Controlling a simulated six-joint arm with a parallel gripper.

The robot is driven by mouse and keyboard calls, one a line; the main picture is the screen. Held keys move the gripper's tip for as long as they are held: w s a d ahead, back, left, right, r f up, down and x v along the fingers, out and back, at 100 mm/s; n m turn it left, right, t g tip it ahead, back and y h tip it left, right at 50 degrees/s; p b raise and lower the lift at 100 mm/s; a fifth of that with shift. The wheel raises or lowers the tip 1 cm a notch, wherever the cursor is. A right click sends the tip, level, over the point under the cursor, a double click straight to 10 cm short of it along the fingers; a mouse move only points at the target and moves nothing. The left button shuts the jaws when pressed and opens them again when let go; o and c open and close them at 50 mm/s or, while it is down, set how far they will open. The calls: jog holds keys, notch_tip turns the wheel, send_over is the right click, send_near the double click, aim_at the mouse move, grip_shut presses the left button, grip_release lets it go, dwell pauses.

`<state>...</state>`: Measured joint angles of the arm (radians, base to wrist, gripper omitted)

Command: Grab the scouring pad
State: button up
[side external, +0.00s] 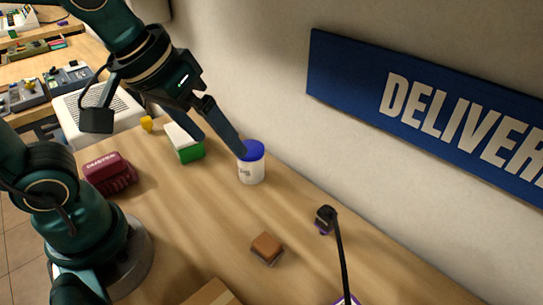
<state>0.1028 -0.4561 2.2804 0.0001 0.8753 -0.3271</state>
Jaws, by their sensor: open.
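My gripper (222,146) is open, its two dark fingers pointing down and to the right above the table. I see nothing held between them. A green and white block (188,147) lies behind and beside the left finger, partly covered by it; it may be the scouring pad. A small brown block (267,247) lies on the table nearer the camera, well away from my gripper; I cannot tell whether it is the pad instead. The right fingertip overlaps the blue lid of a white tub (251,169); whether they touch is unclear.
A dark red case (109,173) and a small yellow object (147,123) are at the left. A small dark object (325,217) with a black rod lies to the right. A cardboard edge (212,294) shows at the bottom. A wall with a blue sign (350,75) bounds the wooden table (210,215).

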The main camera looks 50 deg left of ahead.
jog(key=w+d+f+g, duration=0.3)
jog(key=d+f, duration=0.2)
jog(key=d, duration=0.1)
jog(key=m+g, duration=0.2)
send_over(267, 243)
jog(key=shift+y, duration=0.3)
notch_tip(267, 243, down, 7)
jog(key=shift+r, duration=0.1)
jog(key=shift+f, duration=2.4)
jog(key=c, duration=1.4)
